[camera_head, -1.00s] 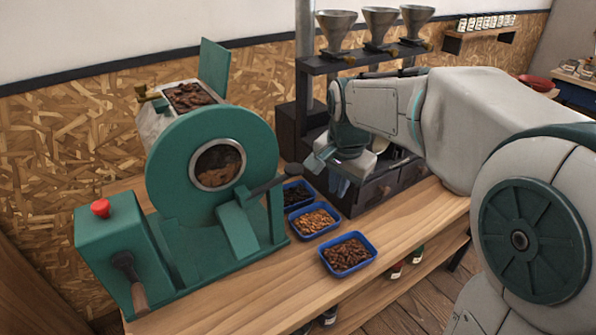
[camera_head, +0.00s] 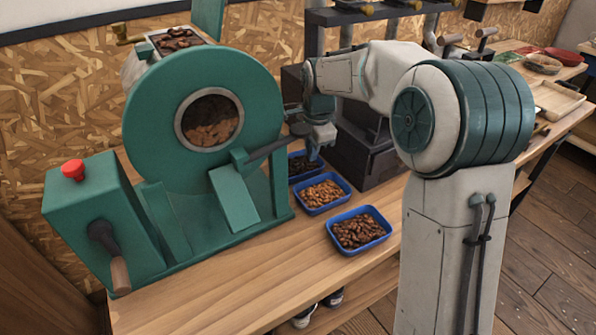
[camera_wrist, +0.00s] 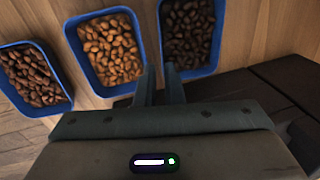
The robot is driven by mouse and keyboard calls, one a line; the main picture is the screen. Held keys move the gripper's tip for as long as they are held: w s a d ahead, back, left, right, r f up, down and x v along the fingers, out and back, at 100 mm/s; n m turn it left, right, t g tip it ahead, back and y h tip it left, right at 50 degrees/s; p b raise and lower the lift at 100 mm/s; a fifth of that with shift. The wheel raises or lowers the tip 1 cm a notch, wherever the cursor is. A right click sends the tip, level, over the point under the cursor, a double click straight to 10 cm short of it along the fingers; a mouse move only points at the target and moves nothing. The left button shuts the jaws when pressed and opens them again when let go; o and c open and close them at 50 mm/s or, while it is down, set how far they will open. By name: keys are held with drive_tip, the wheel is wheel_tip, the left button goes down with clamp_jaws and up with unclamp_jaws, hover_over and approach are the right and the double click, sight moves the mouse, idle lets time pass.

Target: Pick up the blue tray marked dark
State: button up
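Three blue trays of beans stand in a row on the bench. The one with the darkest beans (camera_head: 303,178) is at the back, beside the roaster and partly hidden behind its handle and my gripper. It is at the right in the wrist view (camera_wrist: 218,45). I cannot read any marking. My gripper (camera_head: 318,150) is just above this tray, pointing down. In the wrist view its two fingers (camera_wrist: 160,78) are a small gap apart with nothing held, in line with the dark tray's near left corner. I cannot tell whether they touch the rim.
The tray of light beans (camera_head: 347,201) and the tray of brown beans (camera_head: 387,232) stand nearer the front. The green roaster (camera_head: 150,140) is close on the left, its black handle (camera_head: 280,145) reaching toward my gripper. A dark drawer unit (camera_head: 365,160) stands right. The front bench is clear.

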sight(308, 173)
drive_tip(key=f, duration=0.3)
drive_tip(key=w+f, duration=0.1)
drive_tip(key=f, duration=0.4)
drive_tip(key=shift+w+a+f, duration=0.25)
drive_tip(key=shift+a+f, duration=0.1)
clamp_jaws()
drive_tip(key=shift+r, duration=0.15)
